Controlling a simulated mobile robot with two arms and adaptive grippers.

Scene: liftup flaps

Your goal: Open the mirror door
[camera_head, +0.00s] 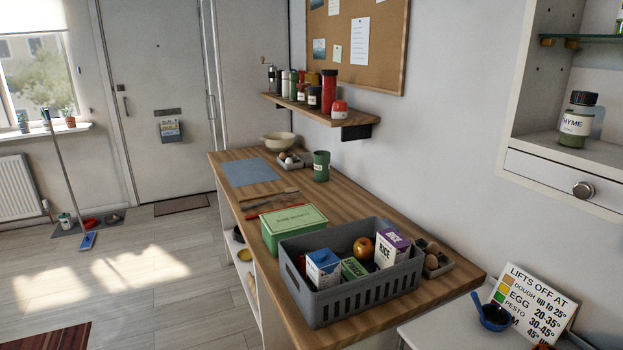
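No mirror door can be made out in this view. A white wall cabinet (516,128) stands at the upper right, cut off by the picture edge. Its visible front is open, showing a green-edged glass shelf (590,39) and a jar labelled thyme (577,120). Below is a drawer front (540,175) with a round metal knob (583,189); it looks shut. Neither of my grippers is in view.
A wooden counter (345,190) holds a grey crate (350,293) of groceries, a green box (287,228) and a green cup (321,166). A wooden wall shelf (350,119) carries jars. A sign (535,300) and blue bowl (494,317) are lower right. Floor at left is mostly clear.

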